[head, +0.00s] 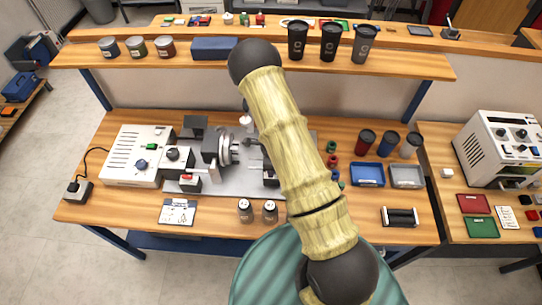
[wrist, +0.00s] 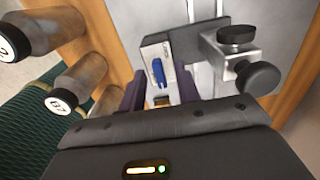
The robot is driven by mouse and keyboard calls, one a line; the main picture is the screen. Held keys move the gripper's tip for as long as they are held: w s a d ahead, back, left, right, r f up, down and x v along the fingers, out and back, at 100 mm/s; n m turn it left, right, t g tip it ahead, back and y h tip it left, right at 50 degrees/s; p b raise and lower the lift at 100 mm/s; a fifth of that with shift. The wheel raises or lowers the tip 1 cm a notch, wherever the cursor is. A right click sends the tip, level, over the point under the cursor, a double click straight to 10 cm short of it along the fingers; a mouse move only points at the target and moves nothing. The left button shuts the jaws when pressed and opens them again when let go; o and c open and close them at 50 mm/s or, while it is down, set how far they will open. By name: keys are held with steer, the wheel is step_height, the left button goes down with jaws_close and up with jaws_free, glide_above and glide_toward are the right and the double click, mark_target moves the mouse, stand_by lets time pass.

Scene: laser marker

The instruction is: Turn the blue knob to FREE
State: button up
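In the wrist view a small blue knob (wrist: 158,73) stands on a narrow pale block with a marked face. My gripper (wrist: 160,90) is open, its two dark fingers apart on either side of the block below the blue knob. I cannot tell whether they touch it, and the markings are too small to read. In the head view my arm hides the gripper and this knob.
Black clamp knobs (wrist: 250,76) on a metal fixture stand just right of the blue knob. Cups (head: 366,141) and blue tray (head: 368,174) lie right of my arm.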

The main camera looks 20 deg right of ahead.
step_height(320, 180, up, 17)
steer(key=b, duration=0.1)
steer(key=shift+b, duration=0.3)
steer(key=shift+r, duration=0.15)
step_height(320, 180, up, 7)
steer(key=p, duration=0.7)
stand_by(0.6)
